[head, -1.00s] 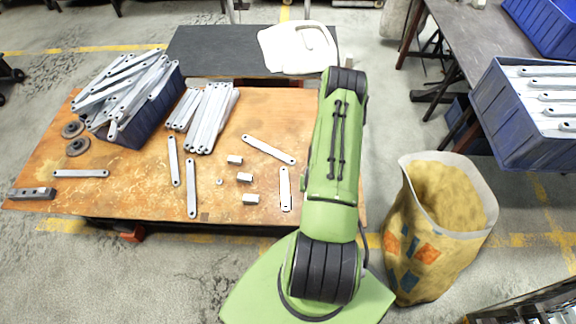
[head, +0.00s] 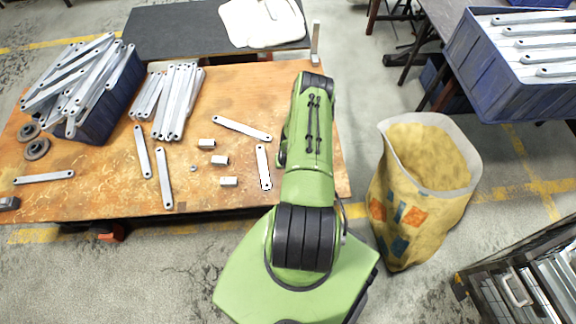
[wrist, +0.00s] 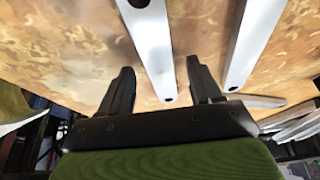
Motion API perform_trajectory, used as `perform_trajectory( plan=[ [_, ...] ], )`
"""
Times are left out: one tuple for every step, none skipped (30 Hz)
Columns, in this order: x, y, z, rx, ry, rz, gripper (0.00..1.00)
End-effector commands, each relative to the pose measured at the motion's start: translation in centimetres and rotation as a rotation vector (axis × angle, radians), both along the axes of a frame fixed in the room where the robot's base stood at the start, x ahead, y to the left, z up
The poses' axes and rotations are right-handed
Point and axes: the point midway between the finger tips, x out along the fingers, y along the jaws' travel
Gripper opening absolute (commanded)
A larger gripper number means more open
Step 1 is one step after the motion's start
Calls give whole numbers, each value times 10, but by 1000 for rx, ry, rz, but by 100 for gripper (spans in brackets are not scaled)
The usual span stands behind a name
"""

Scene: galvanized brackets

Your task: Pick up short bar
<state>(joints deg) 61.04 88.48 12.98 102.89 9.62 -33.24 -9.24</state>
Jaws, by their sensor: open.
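A short flat grey bar (head: 264,167) with a hole near each end lies on the brown worktable, just left of my arm in the head view. It looks shorter than the bars around it. In the wrist view, a pale bar (wrist: 150,40) with a dark hole at each end runs between the two black fingers of my gripper (wrist: 160,78); it appears to be this short bar. The fingers are apart, one on each side of it, with gaps showing. I cannot tell their height above the table. My arm hides the gripper in the head view.
A longer bar (head: 242,129) lies close by, left of the short one; it seems to show in the wrist view (wrist: 245,45). Small metal blocks (head: 220,160), more loose bars and a heaped blue bin (head: 112,112) occupy the worktable (head: 100,196). A yellow sack (head: 395,225) stands right.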

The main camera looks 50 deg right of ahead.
Motion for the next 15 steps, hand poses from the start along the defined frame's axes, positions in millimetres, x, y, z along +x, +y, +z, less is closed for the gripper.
perform_trajectory(
  plan=[
    [1,-2,-7,-2,-1,-1,64],
    [2,-3,-7,-2,-1,0,64],
    [2,-3,-8,-2,-1,0,64],
    [2,-3,-7,-2,-1,0,64],
    [2,-3,-7,-2,-1,0,64],
    [2,-3,-6,-2,-1,0,64],
    [2,-3,-6,-2,-1,0,64],
    [2,-3,-6,-2,-1,0,64],
    [2,-3,-6,-2,-1,1,58],
    [2,-3,-6,-2,-1,1,53],
    [2,-3,-6,-2,-1,1,48],
    [2,-3,-6,-2,-1,1,42],
    [2,-3,-6,-2,-1,1,38],
    [2,-3,-6,-2,-1,1,33],
    [2,-2,-6,-2,-1,1,27]
  ],
)
